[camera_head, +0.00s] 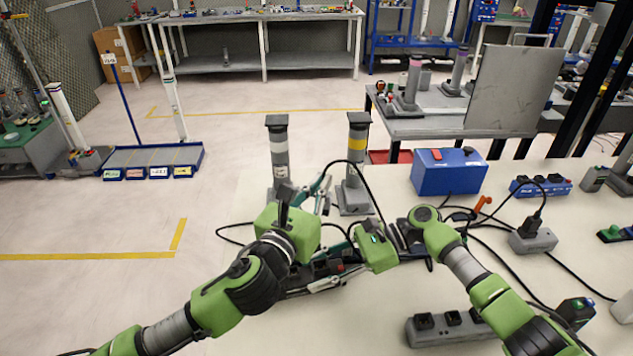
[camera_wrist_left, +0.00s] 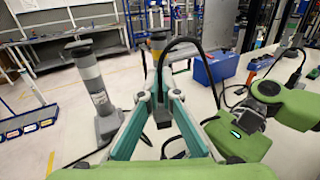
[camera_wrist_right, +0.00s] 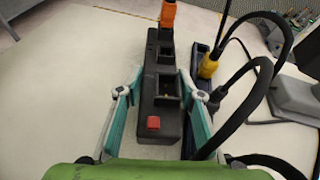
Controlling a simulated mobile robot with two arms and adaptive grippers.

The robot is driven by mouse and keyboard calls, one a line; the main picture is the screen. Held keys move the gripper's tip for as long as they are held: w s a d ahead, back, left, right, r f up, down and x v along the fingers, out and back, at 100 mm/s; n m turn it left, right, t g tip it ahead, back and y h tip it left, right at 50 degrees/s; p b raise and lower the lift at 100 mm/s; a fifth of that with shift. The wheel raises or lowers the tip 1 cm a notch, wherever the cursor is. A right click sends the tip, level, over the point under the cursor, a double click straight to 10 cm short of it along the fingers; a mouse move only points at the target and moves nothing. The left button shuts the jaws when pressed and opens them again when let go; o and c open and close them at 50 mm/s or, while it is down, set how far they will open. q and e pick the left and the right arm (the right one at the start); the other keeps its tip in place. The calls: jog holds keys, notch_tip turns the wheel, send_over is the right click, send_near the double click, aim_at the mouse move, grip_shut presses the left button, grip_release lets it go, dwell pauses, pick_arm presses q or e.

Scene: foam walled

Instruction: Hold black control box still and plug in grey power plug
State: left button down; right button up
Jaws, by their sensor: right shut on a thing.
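The black control box (camera_wrist_right: 161,95) has open sockets and a red switch in the right wrist view. The teal fingers of my right gripper (camera_wrist_right: 163,98) are on both sides of it and shut on it. In the head view the box is mostly hidden by my grippers. My left gripper (camera_head: 322,193) points away toward two grey posts. I cannot make out a grey power plug.
An orange plug (camera_wrist_right: 168,15) sits at the box's far end. A darker strip with a yellow plug (camera_wrist_right: 209,66) lies beside it. The two posts (camera_head: 279,150) (camera_head: 357,150) stand beyond. A blue box (camera_head: 448,175), a grey socket block (camera_head: 533,241) and cables crowd the table's right.

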pick_arm(q)
jog(key=s+n+t+y, duration=0.2)
jog(key=s+n+y, duration=0.3)
jog(key=s+y, duration=0.3)
jog(key=shift+s+a+f+y, duration=0.15)
jog(key=shift+s+f+y, duration=0.05)
jog(key=shift+y, duration=0.2)
jog(key=shift+n, duration=0.3)
jog(key=shift+f, duration=2.95)
pick_arm(e)
jog(key=shift+f, duration=0.1)
pick_arm(q)
jog(key=shift+f, duration=1.35)
jog(key=c, duration=2.2)
grip_release()
jog(key=shift+s, duration=0.1)
